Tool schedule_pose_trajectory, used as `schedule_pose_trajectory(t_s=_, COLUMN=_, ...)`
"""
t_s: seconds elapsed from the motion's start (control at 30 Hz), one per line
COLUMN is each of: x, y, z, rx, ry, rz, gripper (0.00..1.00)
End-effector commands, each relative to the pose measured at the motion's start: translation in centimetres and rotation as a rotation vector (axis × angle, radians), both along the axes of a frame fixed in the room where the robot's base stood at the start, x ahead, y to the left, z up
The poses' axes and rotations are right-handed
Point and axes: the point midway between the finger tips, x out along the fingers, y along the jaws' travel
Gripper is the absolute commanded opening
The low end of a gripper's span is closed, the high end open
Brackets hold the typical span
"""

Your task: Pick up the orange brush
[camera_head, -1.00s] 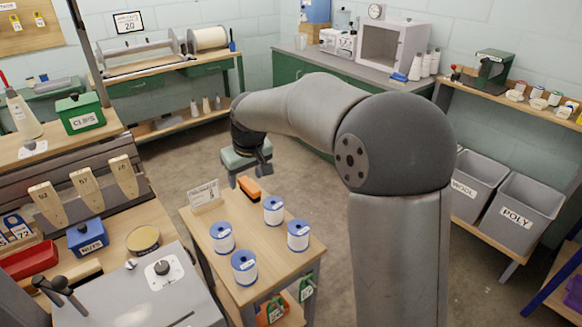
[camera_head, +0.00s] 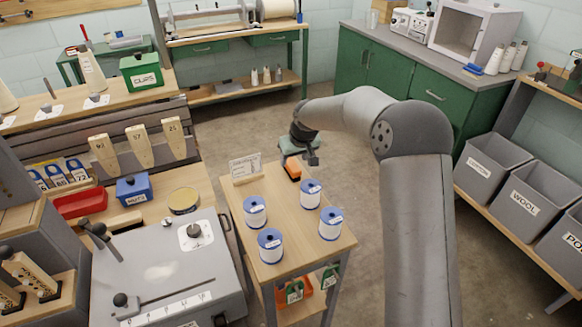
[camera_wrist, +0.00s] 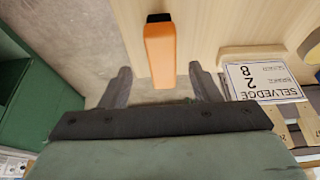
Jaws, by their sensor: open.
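The orange brush (camera_head: 292,169) lies at the far end of the small wooden table (camera_head: 300,258), close to a propped card. In the wrist view the brush (camera_wrist: 160,55) shows its orange body, with a dark part at its upper end. My gripper (camera_head: 312,158) is just beside and above the brush in the head view, partly covering that area. In the wrist view my gripper (camera_wrist: 162,82) is open and empty, its fingers apart, with the near end of the brush between their lines. I cannot tell the exact height gap.
Several white spools with blue ends (camera_head: 310,195) stand on the same table. A propped white card (camera_head: 245,167) stands beside the brush; the wrist view shows a card (camera_wrist: 262,82) reading SELVEDGE. A grey machine (camera_head: 165,270) and a blue box (camera_head: 132,190) are to the left.

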Motion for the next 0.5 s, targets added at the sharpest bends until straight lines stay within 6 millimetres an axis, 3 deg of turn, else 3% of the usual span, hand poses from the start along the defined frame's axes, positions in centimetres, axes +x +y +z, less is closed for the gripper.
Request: schedule_pose_trajectory(t_s=0.5, x=1.9, y=1.4, z=-4.8, rx=0.0, ry=0.0, rz=0.0, gripper=0.56)
